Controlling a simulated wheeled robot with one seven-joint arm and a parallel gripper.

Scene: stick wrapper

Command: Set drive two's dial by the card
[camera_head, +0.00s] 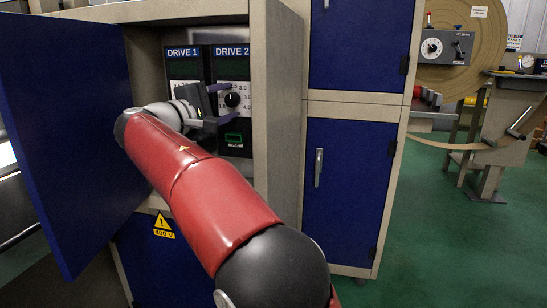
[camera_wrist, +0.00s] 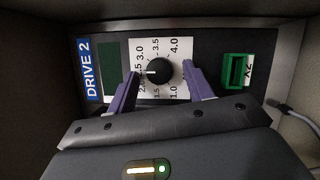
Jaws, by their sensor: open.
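Drive two (camera_head: 231,60) is a dark unit in the open cabinet, labelled DRIVE 2. Its black dial (camera_head: 233,99) sits on a white scale plate, and the dial also shows in the wrist view (camera_wrist: 159,72). Scale numbers from 1.0 to 4.0 ring it; the white pointer line faces left in the wrist view, between 2.0 and 3.0, near 2.5. My gripper (camera_head: 222,104) is open in front of it. Its purple fingers (camera_wrist: 160,82) are on either side of the dial, apart from it. I cannot make out a readable setting card.
Drive 1 (camera_head: 184,62) stands left of drive two. A green connector (camera_wrist: 236,70) is beside the dial plate. The open blue door (camera_head: 65,130) is at left and the cabinet side wall (camera_head: 277,110) at right. A grey cable (camera_wrist: 292,108) hangs near the wall.

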